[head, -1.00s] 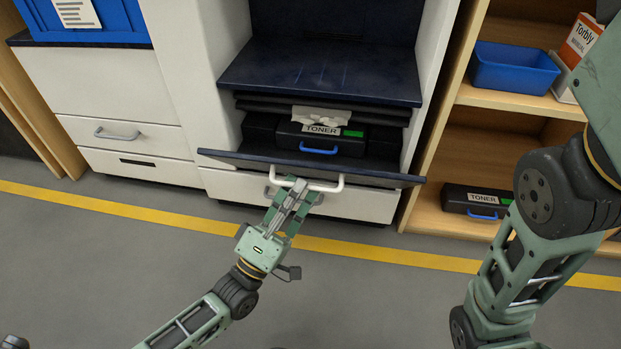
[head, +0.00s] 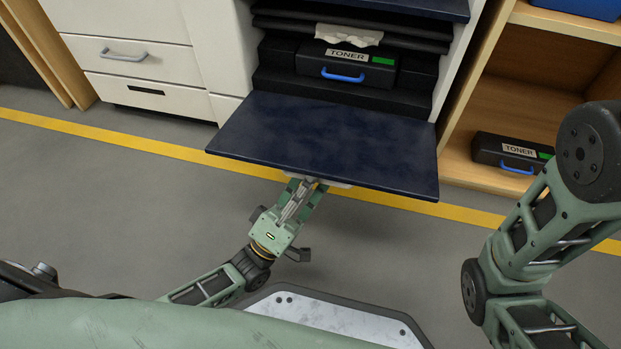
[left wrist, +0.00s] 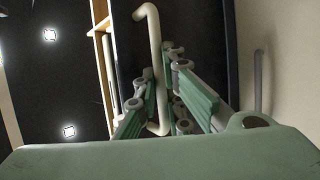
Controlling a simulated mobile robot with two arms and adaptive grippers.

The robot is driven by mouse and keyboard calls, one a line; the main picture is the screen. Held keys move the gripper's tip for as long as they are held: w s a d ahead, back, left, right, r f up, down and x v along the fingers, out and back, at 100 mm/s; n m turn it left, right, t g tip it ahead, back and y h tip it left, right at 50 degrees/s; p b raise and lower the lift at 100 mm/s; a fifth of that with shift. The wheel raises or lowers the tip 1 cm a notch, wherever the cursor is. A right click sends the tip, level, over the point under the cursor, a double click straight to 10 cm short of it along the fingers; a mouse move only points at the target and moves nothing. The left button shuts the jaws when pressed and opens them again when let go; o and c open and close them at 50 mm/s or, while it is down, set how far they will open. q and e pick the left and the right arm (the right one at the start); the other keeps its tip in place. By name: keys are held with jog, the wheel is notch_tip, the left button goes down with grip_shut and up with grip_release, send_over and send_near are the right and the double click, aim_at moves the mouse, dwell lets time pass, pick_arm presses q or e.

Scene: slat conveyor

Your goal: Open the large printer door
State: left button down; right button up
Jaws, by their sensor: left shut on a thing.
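The large printer door (head: 325,143) is a dark blue panel, swung down and lying nearly flat in the head view. Behind it the printer's compartment is open, with a toner cartridge (head: 344,72) inside. My left gripper (head: 308,183) is at the door's front edge, shut on the white door handle (head: 336,184). The handle is mostly hidden under the edge there. In the left wrist view the pale handle (left wrist: 154,60) runs between the fingers. My right arm shows at the right of the head view, but its gripper is out of frame.
A wooden shelf (head: 470,160) stands right of the printer and holds another toner cartridge (head: 510,153). White drawers (head: 140,75) are at the left. The grey floor (head: 110,190) in front is clear, with a yellow line (head: 110,139) across it.

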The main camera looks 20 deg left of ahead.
pick_arm(q)
jog(key=shift+w+a, duration=0.2)
jog(key=shift+w, duration=0.2)
jog(key=c, duration=1.9)
grip_release()
jog(key=shift+d, duration=0.1)
jog(key=shift+o, duration=0.2)
jog(key=shift+s, duration=0.1)
jog(key=shift+s+f, duration=0.1)
jog(key=shift+f, duration=0.05)
jog(key=shift+s+f, duration=0.2)
jog(key=s+a, duration=0.6)
jog(key=s, duration=0.4)
jog(key=shift+s+a, duration=0.15)
jog(key=shift+s, duration=0.25)
